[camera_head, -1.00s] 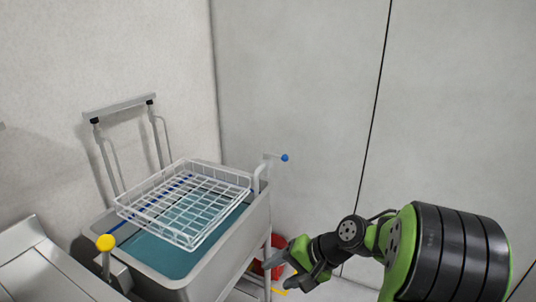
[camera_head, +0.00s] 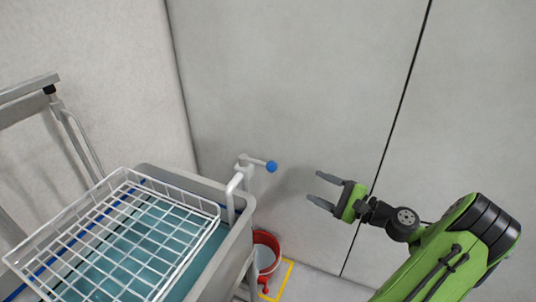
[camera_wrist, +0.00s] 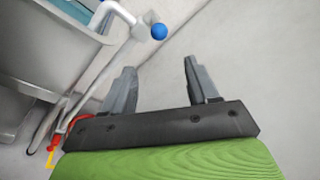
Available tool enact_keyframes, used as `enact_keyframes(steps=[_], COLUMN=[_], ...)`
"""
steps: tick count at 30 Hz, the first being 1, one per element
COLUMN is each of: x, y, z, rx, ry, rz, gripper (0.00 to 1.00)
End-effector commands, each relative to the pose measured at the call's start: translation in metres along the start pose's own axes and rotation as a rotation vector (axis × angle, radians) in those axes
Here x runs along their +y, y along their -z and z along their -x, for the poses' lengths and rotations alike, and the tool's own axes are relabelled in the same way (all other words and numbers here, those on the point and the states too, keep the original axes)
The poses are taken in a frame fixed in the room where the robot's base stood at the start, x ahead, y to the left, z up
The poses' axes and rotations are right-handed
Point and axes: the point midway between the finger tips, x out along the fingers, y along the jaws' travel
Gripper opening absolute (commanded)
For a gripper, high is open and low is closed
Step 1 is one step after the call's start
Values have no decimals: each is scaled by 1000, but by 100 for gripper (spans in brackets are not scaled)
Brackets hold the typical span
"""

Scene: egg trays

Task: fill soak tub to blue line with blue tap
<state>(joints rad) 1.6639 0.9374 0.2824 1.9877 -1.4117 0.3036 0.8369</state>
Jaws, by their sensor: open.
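The soak tub (camera_head: 228,262) is a grey metal basin at the lower left in the head view, holding teal water. A blue line (camera_head: 47,264) shows on its inner wall, partly behind the basket; I cannot tell the water level against it. The blue tap (camera_head: 271,166) is a blue knob on a pale lever at the tub's back right corner, above a white spout. The knob also shows in the wrist view (camera_wrist: 159,31). My gripper (camera_head: 319,188) is open and empty, to the right of the knob and apart from it. Its fingers point toward the tap side.
A white wire basket (camera_head: 207,206) sits over the tub. Grey walls close off the back. The space between gripper and tap looks clear.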

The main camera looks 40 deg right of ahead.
Motion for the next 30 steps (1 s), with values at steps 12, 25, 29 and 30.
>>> enact_keyframes(steps=[12,25,29,30], x=[2,0,0,0], y=[0,0,0,0], z=[-81,-156,-158,-158], rx=[-6,-1,0,0], ry=[-2,0,0,0], rz=[1,-1,-1,-1], gripper=[59,59,59,59])
